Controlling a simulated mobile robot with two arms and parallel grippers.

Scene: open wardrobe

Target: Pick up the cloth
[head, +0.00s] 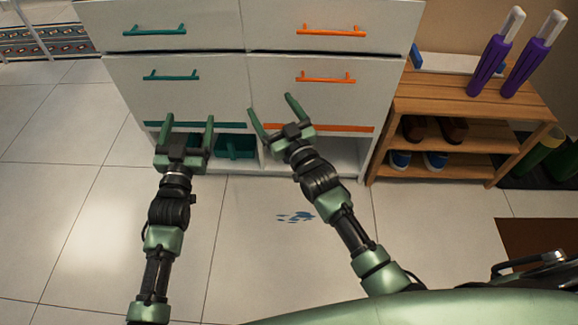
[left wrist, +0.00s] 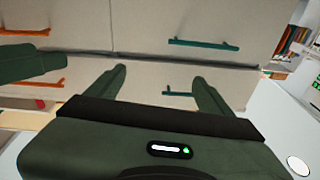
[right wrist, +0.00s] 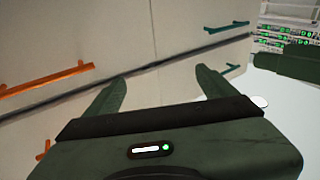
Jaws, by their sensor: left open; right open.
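I cannot make out a cloth in any view. My left gripper (head: 188,122) is open and empty in front of the teal-handled side of the white drawer cabinet (head: 120,72). It also shows open in the left wrist view (left wrist: 158,78). My right gripper (head: 270,105) is open and empty in front of the orange-handled side, and its spread fingers show in the right wrist view (right wrist: 160,78). Neither gripper visibly touches the cabinet.
Dark green bins (head: 236,146) sit in the cabinet's low open space, partly hidden by my left gripper. A wooden shoe rack (head: 450,96) stands at the right, with shoes (head: 435,160) and two purple white-topped items (head: 490,66). The tiled floor (head: 60,215) at left is clear.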

